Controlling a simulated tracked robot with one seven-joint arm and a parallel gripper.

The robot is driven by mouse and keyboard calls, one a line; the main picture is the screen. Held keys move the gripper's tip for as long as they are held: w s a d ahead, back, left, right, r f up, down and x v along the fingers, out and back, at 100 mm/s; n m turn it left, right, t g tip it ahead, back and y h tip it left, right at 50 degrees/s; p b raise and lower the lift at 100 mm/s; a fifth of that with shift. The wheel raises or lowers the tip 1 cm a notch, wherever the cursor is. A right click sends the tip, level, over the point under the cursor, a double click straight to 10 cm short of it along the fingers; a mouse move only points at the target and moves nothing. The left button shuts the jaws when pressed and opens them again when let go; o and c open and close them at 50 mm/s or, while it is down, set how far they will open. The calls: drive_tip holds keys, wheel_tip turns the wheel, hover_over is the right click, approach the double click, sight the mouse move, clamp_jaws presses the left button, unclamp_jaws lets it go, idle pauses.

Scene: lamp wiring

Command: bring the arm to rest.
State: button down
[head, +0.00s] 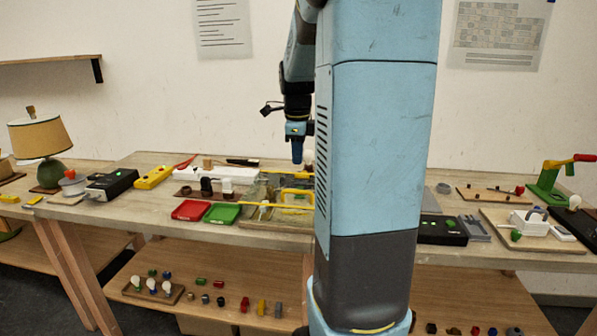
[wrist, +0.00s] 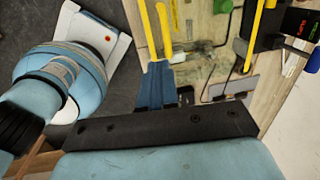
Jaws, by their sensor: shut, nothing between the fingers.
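My gripper (head: 297,158) hangs over the middle of the workbench (head: 150,210), just left of my large blue arm link. Its blue fingers point down and are shut with nothing between them. In the wrist view the blue fingers (wrist: 158,68) lie together near the middle. Two yellow strips show just past their tips. The gap between fingertips and bench top is hard to judge.
Under and around my gripper are a yellow-edged board, a red tray (head: 191,210), a green tray (head: 222,214) and a white power strip (head: 215,175). A lamp (head: 40,145) stands left, a green stand (head: 548,185) right. My arm link hides the bench's middle.

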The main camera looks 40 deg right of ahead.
drive_tip(key=s+a+r+n+t, duration=0.1)
drive_tip(key=s+a+r+n, duration=0.2)
drive_tip(key=s+a+n, duration=0.3)
drive_tip(key=s+a+r+n+t, duration=0.1)
drive_tip(key=s+a+r+n, duration=0.2)
drive_tip(key=a+n, duration=0.4)
drive_tip(key=s+a+f+n+t, duration=0.2)
drive_tip(key=s+a+n, duration=0.6)
drive_tip(key=s+n, duration=0.3)
drive_tip(key=shift+a+f+n+y, duration=0.3)
drive_tip(key=shift+a+n+y, duration=0.1)
drive_tip(key=shift+n, duration=1)
drive_tip(key=shift+s, duration=0.1)
